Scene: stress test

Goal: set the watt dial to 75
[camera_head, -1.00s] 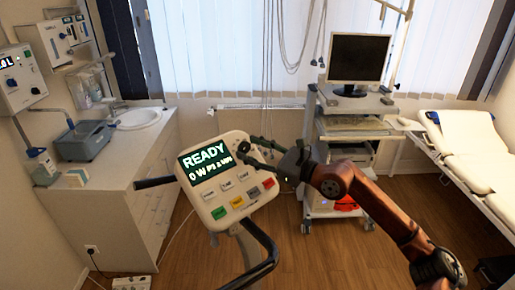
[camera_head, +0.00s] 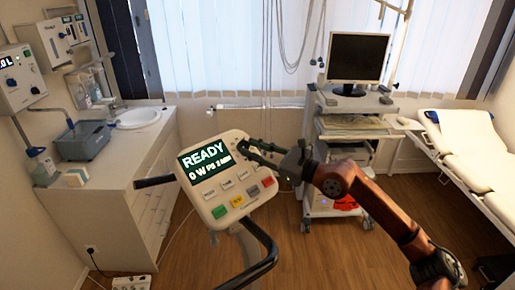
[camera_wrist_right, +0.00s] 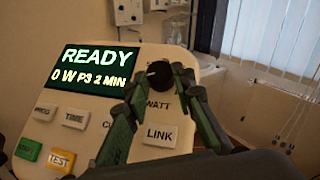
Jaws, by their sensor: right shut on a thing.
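The console (camera_head: 222,208) of an exercise machine stands at the centre of the head view, tilted. Its screen (camera_head: 205,160) reads READY and 0 W; in the right wrist view the screen (camera_wrist_right: 93,68) also reads P3 2 MIN. The watt dial (camera_wrist_right: 159,73) is a black round knob above the WATT label. My right gripper (camera_head: 246,150) reaches in from the right at the console's upper right corner. My left gripper is not in view.
The console has several labelled buttons, including LINK (camera_wrist_right: 159,135). A black handlebar (camera_head: 262,250) curves below it. A counter with a sink (camera_head: 139,117) is at left, a monitor cart (camera_head: 330,185) behind right, a couch (camera_head: 470,150) far right.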

